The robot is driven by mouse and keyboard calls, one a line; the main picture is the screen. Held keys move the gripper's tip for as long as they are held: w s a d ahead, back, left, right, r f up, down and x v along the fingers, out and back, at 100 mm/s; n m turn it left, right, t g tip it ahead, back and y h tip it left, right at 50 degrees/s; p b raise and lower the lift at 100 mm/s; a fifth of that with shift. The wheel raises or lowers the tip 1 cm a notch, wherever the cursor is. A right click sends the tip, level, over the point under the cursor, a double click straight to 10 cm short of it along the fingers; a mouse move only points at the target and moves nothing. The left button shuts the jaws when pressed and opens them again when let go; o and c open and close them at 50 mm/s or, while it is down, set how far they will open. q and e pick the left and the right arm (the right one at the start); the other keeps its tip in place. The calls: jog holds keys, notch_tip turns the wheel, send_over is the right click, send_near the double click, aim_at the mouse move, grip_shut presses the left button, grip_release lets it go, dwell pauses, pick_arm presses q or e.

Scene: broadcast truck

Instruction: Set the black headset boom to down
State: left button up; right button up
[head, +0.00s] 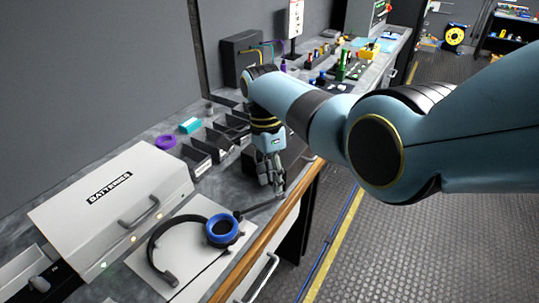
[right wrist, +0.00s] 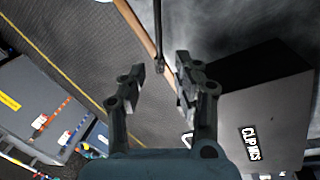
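The black headset (head: 160,248) lies on a pale mat at the near end of the counter. One ear cup has a blue ring (head: 222,229). Its thin boom (head: 258,207) sticks out from that cup to the right, toward the counter's wooden edge. My right gripper (head: 272,186) is over the boom's outer end, pointing down. In the right wrist view the gripper (right wrist: 160,68) is open, and the boom (right wrist: 157,30) comes in from the top with its tip between the spread fingertips, touching neither visibly. My left gripper is not in view.
A white case labelled batteries (head: 110,195) stands behind the headset. Open dark bins (head: 195,162), a purple roll (head: 165,142) and a teal box (head: 190,125) are farther back. The wooden edge (head: 262,240) borders the counter, with open floor beyond.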

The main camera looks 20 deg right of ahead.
notch_tip(320, 180, up, 8)
jog(key=w, duration=0.1)
jog(key=shift+w, duration=0.25)
jog(key=shift+a+f, duration=0.1)
jog(key=s+d+f+g+b, duration=0.1)
jog(key=s+d+f+b, duration=0.15)
jog(key=s+f, duration=0.75)
jog(key=s+d+f+n+g+b, duration=0.1)
jog(key=s+f+g+b, duration=0.15)
jog(key=s+f, duration=0.75)
jog(key=s+d+f+g+b, duration=0.1)
jog(key=s+f+b, duration=0.45)
jog(key=f, duration=0.75)
jog(key=s+d+f+n+t+b, duration=0.1)
jog(key=s+d+f+n+b, duration=0.15)
jog(key=s+f, duration=0.7)
jog(key=s+d+f+n+t+b, duration=0.15)
jog(key=s+f+n, duration=0.25)
jog(key=s+f, duration=0.55)
jog(key=s+d+f+n+t+b, duration=0.1)
jog(key=s+d+f+n+b, duration=0.3)
jog(key=s, duration=1)
jog(key=w+f+n+t+p, duration=0.2)
jog(key=w+n+t, duration=0.2)
jog(key=w+n, duration=0.1)
jog(key=shift+w+a+h, duration=0.2)
jog(key=shift+w+h, duration=0.1)
jog(key=shift+w, duration=0.4)
